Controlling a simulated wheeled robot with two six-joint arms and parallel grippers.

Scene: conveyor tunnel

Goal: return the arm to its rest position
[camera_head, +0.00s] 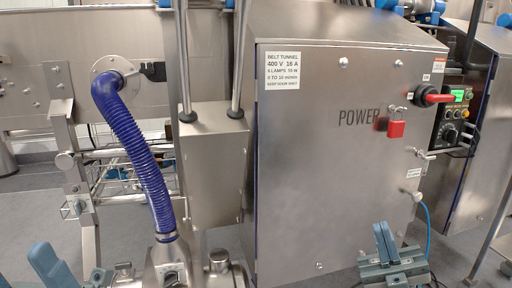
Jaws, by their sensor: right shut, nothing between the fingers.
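My right gripper (384,240) is at the lower right, in front of the lower part of the steel control cabinet (345,190). Its blue-grey fingers are together, with nothing between them. Blue-grey parts of my left arm's end (47,262) show at the lower left corner, cut off by the bottom edge. Whether the left jaws are open or shut does not show clearly.
The cabinet carries a red-handled switch (432,97), a red padlock (396,128) and a label. A blue corrugated hose (135,150) runs down at left to a steel fitting (172,262). Grey floor shows at lower right.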

